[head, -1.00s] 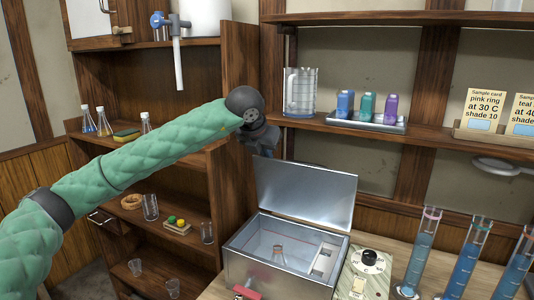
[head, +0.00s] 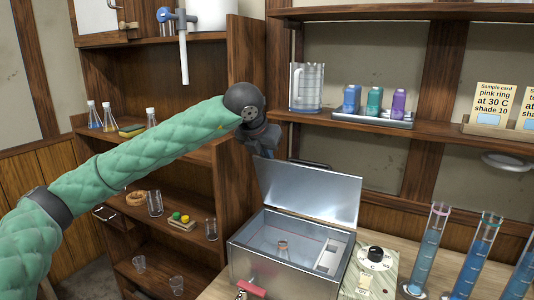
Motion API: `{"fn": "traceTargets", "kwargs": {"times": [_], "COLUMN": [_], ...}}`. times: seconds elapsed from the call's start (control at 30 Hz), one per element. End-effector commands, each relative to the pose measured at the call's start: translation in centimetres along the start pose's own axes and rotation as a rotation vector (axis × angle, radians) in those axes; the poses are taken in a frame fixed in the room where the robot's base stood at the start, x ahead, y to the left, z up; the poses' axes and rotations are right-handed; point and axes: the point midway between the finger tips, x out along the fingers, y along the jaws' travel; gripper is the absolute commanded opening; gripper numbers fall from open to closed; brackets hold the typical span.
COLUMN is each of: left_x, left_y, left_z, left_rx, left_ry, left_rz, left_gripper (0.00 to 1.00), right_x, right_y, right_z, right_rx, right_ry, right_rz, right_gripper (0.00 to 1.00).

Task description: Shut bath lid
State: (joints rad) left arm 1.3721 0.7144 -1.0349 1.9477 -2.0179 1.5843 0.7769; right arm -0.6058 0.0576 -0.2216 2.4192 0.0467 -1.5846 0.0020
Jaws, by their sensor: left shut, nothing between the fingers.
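The metal water bath (head: 262,262) stands on the bench at lower centre. Its silver lid (head: 312,195) is open, tilted up from the back edge of the bath. A red handle (head: 251,288) shows at the bath's front. My left arm comes in from the left, and my left gripper (head: 290,156) is behind the lid's upper left edge. The gripper is shut and empty; its fingertips are largely hidden by the lid, so I cannot tell whether they touch it. My right gripper is not in view.
A control box with a black dial (head: 376,254) is right of the bath. Tall cylinders of blue liquid (head: 430,250) stand further right. The shelf above holds a clear jug (head: 305,87) and a tray of coloured bottles (head: 374,118). A wooden shelf unit stands left.

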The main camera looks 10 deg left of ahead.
Motion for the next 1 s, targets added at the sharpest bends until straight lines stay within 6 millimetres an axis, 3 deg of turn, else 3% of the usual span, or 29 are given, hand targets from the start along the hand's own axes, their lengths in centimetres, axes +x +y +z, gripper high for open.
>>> {"fn": "traceTargets", "kwargs": {"times": [0.07,0.8,1.0], "left_x": [0.7,-6.7,-7.2], "left_y": [-0.2,-0.1,-0.1], "left_z": [-0.5,2.5,2.6], "left_rx": [0.002,0.001,0.001], "left_ry": [0.017,0.004,0.005], "left_rz": [0.0,0.0,0.001], "left_gripper": [0.0,0.0,0.0], "right_x": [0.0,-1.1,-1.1], "right_y": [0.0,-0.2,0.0], "right_z": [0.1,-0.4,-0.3], "right_rx": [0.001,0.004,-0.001], "right_ry": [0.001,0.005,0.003], "right_rz": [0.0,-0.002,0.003], "right_gripper": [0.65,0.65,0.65]}}
